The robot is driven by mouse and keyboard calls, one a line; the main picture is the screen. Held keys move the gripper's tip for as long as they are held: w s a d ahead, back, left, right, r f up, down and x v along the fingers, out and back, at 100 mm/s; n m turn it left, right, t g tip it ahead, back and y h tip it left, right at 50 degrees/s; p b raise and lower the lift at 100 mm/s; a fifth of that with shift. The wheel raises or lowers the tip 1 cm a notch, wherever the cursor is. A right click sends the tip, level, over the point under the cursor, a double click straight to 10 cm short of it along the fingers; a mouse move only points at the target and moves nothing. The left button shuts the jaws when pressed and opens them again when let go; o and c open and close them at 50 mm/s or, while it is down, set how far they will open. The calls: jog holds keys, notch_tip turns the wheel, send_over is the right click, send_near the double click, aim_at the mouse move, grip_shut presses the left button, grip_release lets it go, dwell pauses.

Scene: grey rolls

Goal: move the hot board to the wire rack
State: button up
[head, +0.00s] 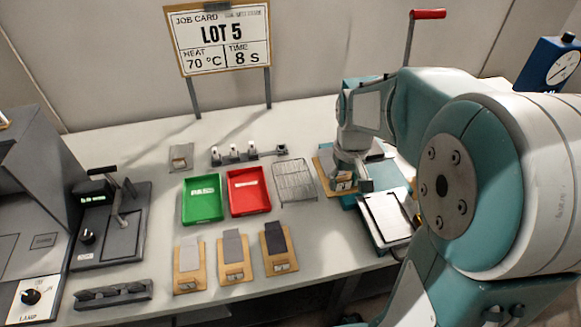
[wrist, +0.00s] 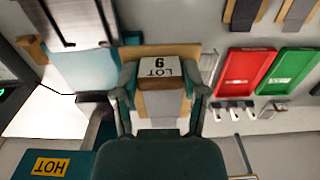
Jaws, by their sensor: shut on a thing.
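The board (head: 326,169) is tan wood with a white lot label; a grey strip lies on it in the wrist view (wrist: 163,103). My gripper (head: 350,180) is at its near end, and in the wrist view the two fingers (wrist: 163,90) are shut on it from both sides. The board is beside and partly over the teal press base; I cannot tell whether it touches it. The wire rack (head: 294,181) is empty, just left of the board, and mostly hidden in the wrist view.
A red tray (head: 249,191) and a green tray (head: 203,199) stand left of the rack. Several boards with grey strips, including one dark (head: 277,247), lie in front. A small row of posts (head: 250,153) is behind.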

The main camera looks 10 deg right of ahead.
jog(key=w+a+f, duration=0.4)
jog(key=w, duration=0.3)
send_over(298, 191)
notch_tip(298, 191, down, 6)
jog(key=shift+s+r, duration=0.15)
jog(key=shift+f, duration=1.65)
jog(key=shift+f, duration=0.1)
jog(key=o, duration=1.1)
jog(key=shift+o, duration=0.2)
